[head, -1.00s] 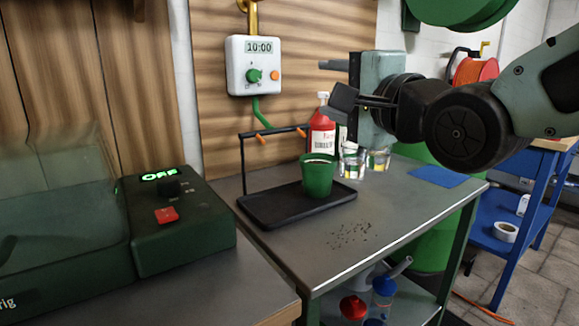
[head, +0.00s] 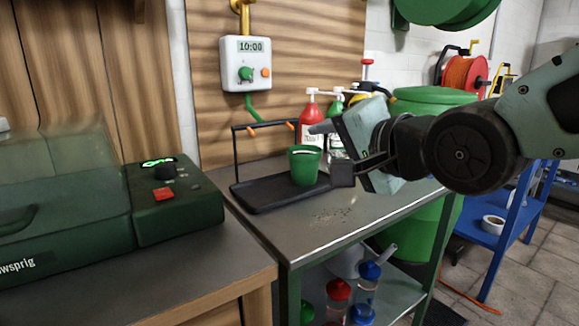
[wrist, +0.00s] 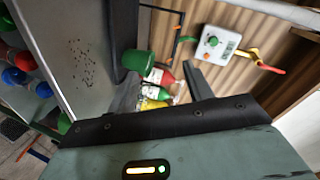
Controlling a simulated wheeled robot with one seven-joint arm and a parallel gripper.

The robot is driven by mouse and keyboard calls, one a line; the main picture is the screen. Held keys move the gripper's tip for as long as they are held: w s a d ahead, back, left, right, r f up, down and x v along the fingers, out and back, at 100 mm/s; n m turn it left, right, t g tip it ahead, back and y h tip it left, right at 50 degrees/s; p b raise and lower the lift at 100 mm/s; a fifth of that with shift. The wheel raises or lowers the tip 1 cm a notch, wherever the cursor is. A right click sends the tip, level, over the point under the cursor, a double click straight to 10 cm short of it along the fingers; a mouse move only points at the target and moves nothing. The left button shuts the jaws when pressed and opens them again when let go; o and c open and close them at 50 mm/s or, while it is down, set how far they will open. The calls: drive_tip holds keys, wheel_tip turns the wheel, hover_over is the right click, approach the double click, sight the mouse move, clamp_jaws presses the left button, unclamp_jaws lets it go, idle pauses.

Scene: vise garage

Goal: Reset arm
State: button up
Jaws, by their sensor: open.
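My gripper (head: 330,150) is open, with nothing between its fingers, in the air over the right part of the metal bench (head: 375,208). In the wrist view its two fingers (wrist: 158,90) stand wide apart, with bottles and the wall behind the gap. My arm comes in from the right edge of the head view, bent at a dark round joint. A green pot (head: 304,168) stands upright on a black tray (head: 262,196), left of the gripper in the head view. The gripper hides part of the bench behind it.
Dark specks (head: 330,216) lie on the bench. A red bottle (head: 312,112) and others stand behind the gripper. A timer box (head: 246,64) reading 10:00 hangs on the wall. A dark green machine (head: 165,205) is at left. A green barrel (head: 425,225) and blue cart (head: 495,225) stand right.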

drive_tip(key=s+d+f+n+g+h, duration=0.1)
drive_tip(key=s+f+n+g+h, duration=0.1)
drive_tip(key=s+f+n+g, duration=0.45)
drive_tip(key=s+d+f+n+g+h, duration=0.15)
drive_tip(key=s+f, duration=0.25)
drive_tip(key=f, duration=0.5)
drive_tip(key=s+d+f+n+g+h, duration=0.2)
drive_tip(key=s+d+f+n+g, duration=0.15)
drive_tip(key=s, duration=0.25)
drive_tip(key=s+d+f+n+g+h, duration=0.1)
drive_tip(key=s+d+f+n+g, duration=0.1)
drive_tip(key=s+n, duration=0.3)
wheel_tip(320, 180, up, 26)
drive_tip(key=m+p, duration=0.1)
drive_tip(key=p, duration=2.5)
drive_tip(key=shift+s+r+t, duration=0.2)
drive_tip(key=shift+s+t, duration=0.05)
drive_tip(key=shift+t, duration=0.1)
drive_tip(key=shift+a+m, duration=0.1)
drive_tip(key=shift+m, duration=0.15)
